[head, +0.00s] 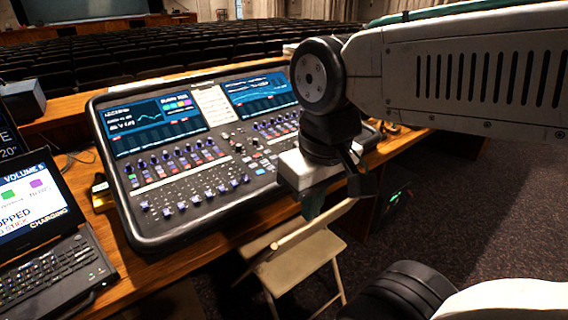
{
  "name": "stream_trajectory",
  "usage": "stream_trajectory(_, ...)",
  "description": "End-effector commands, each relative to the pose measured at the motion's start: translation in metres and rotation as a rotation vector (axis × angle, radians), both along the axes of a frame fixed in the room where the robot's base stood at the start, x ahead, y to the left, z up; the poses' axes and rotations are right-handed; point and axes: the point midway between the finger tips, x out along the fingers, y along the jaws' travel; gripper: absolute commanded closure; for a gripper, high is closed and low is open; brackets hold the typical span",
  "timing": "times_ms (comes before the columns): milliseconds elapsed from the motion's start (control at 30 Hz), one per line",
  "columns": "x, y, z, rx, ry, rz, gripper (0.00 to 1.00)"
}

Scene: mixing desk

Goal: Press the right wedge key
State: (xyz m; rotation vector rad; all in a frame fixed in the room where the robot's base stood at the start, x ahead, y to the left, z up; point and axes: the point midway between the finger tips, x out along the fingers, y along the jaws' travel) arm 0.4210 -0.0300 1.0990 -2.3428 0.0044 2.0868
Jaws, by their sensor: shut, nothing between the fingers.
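The mixing desk (190,180) is a dark console with two lit screens, rows of faders and knobs, and a middle block of small coloured keys (250,153). I cannot tell which of these small keys is the right wedge key; part of the console's right side is hidden behind my arm. My gripper (313,208) hangs at the right front edge of the console, pointing down. It is shut and empty, and it looks apart from the keys.
A laptop (45,225) sits open on the wooden desk (125,255) at the left. A folding chair (300,260) stands in front of the console, below my gripper. Rows of dark seats (150,55) fill the hall behind.

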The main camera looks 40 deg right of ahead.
Motion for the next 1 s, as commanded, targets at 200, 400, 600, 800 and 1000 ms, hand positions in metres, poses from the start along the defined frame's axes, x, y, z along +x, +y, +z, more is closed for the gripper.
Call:
stream_trajectory(200,0.042,0.013,0.0,0.184,-0.008,-0.173,1.0)
stream_trajectory(400,0.151,0.011,0.002,0.559,-0.059,-0.641,1.0)
stream_trajectory(600,0.263,-0.064,-0.011,0.884,-0.146,-1.219,1.0)
stream_trajectory(800,0.317,-0.152,-0.039,1.064,-0.215,-1.654,1.0)
stream_trajectory(1000,0.331,-0.195,-0.056,1.131,-0.249,-1.848,1.0)
